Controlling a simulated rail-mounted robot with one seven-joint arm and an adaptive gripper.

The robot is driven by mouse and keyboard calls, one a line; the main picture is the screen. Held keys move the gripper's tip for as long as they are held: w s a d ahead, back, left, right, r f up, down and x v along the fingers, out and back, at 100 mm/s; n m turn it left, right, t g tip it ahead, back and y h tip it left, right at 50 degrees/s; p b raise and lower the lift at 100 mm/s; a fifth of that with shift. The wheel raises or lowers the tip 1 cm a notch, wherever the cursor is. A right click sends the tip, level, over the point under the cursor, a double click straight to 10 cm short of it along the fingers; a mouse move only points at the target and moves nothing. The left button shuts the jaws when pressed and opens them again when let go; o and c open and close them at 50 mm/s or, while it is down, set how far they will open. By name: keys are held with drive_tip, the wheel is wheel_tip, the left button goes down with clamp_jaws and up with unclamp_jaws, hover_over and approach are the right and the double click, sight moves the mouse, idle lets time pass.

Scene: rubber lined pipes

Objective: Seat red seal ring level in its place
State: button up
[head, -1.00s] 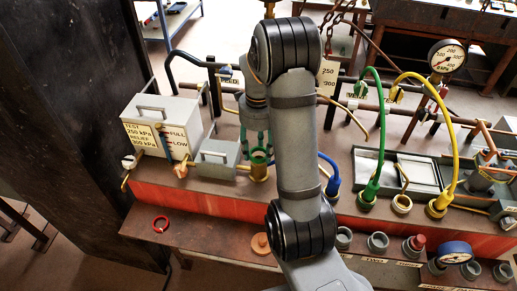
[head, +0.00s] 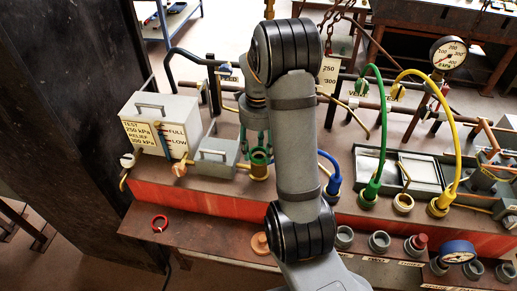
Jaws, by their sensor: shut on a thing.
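The red seal ring (head: 160,223) lies flat on the brown front ledge at the lower left, well apart from my gripper. My gripper (head: 257,146) points down behind my arm, with its greenish fingers at a green, open-topped cylindrical fitting (head: 259,158). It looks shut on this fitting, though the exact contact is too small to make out. The fitting stands upright over a brass base (head: 259,172). My arm hides part of the bench just to the right.
A grey test box (head: 160,125) and a smaller grey handled box (head: 215,156) stand left of the fitting. Blue (head: 332,175), green (head: 378,125) and yellow hoses (head: 455,140) rise on the right. An orange disc (head: 261,243) and several grey sockets (head: 379,241) line the ledge.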

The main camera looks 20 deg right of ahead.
drive_tip(key=shift+f+b, duration=0.65)
drive_tip(key=shift+f, duration=0.05)
drive_tip(key=o, duration=1)
wheel_tip(320, 180, up, 12)
drive_tip(key=shift+r, duration=0.1)
wheel_tip(320, 180, down, 12)
drive_tip(key=shift+r, duration=0.1)
drive_tip(key=shift+r+p, duration=0.4)
drive_tip(key=shift+p, duration=0.25)
drive_tip(key=shift+f, duration=0.15)
